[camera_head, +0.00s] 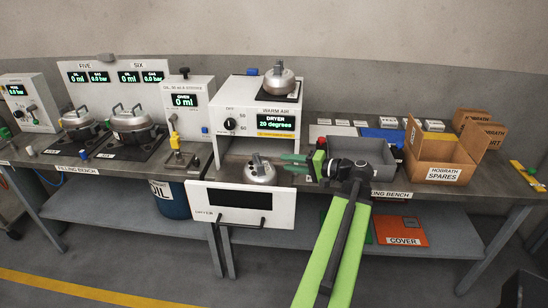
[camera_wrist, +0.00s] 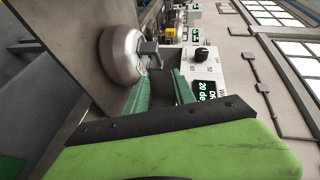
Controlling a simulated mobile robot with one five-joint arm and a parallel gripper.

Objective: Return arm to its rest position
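My green arm reaches up from the bottom of the head view. My gripper (camera_head: 284,161) points left over the filling bench, in front of the dryer (camera_head: 243,118). Its two teal fingers also show in the wrist view (camera_wrist: 164,80), spread apart with nothing between them. A round silver compressor part (camera_head: 261,173) with a grey handle sits at the dryer's open front, just left of the fingertips. It also shows beyond the fingers in the wrist view (camera_wrist: 121,56). My gripper looks apart from it.
The dryer's white door (camera_head: 205,200) hangs open in front. Another silver part (camera_head: 279,83) stands on the dryer. A grey tray (camera_head: 372,171) and cardboard boxes (camera_head: 443,174) are to the right. Two silver units (camera_head: 134,122) stand left. The floor in front is clear.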

